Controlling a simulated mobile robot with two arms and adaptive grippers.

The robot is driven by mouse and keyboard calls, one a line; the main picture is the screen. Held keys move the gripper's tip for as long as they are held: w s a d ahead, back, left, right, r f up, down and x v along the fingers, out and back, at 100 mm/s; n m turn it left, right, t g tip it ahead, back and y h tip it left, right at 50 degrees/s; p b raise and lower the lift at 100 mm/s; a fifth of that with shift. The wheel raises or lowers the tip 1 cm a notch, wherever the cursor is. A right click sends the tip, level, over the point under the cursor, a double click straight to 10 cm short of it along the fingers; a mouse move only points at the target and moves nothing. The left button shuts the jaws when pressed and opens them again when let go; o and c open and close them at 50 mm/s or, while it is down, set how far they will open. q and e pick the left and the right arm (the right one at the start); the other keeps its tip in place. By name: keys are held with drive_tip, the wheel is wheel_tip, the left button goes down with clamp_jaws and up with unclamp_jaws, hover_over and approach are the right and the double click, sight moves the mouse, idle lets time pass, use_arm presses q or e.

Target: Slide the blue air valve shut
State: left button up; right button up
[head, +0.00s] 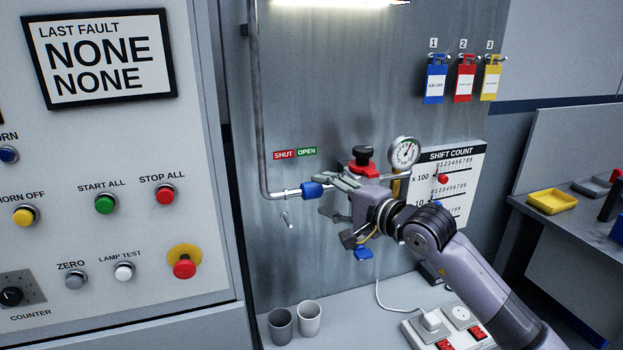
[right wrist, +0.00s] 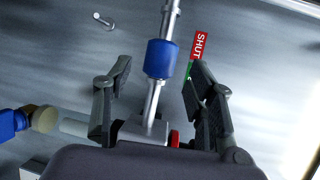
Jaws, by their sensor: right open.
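The blue air valve sleeve (head: 313,190) sits on a thin horizontal pipe on the grey wall panel. It is below the OPEN half of the red and green SHUT/OPEN label (head: 295,153). My right gripper (head: 332,197) is at the pipe, just right of the sleeve. In the right wrist view, the sleeve (right wrist: 161,58) lies just beyond the fingertips, centred in the gap between the two spread fingers (right wrist: 160,82). The gripper is open, with the pipe running between its fingers, and no finger visibly touches the sleeve. My left gripper is out of view.
A small metal peg (head: 287,219) sticks out below the pipe. Two cups (head: 308,318) and a power strip (head: 455,328) stand on the ledge. The wall left of the sleeve is mostly clear.

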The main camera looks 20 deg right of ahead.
sight(319, 193)
drive_tip(key=p+x, duration=0.1)
drive_tip(key=x, duration=0.3)
drive_tip(key=shift+w+r, duration=0.15)
drive_tip(key=shift+w, duration=0.05)
drive_tip(key=shift+w+a+f+p, duration=0.25)
drive_tip(key=shift+w+p, duration=0.05)
drive_tip(key=shift+w, duration=0.15)
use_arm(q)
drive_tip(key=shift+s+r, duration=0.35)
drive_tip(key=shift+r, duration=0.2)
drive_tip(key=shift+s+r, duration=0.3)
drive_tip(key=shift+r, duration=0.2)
use_arm(e)
drive_tip(key=shift+c, duration=0.5)
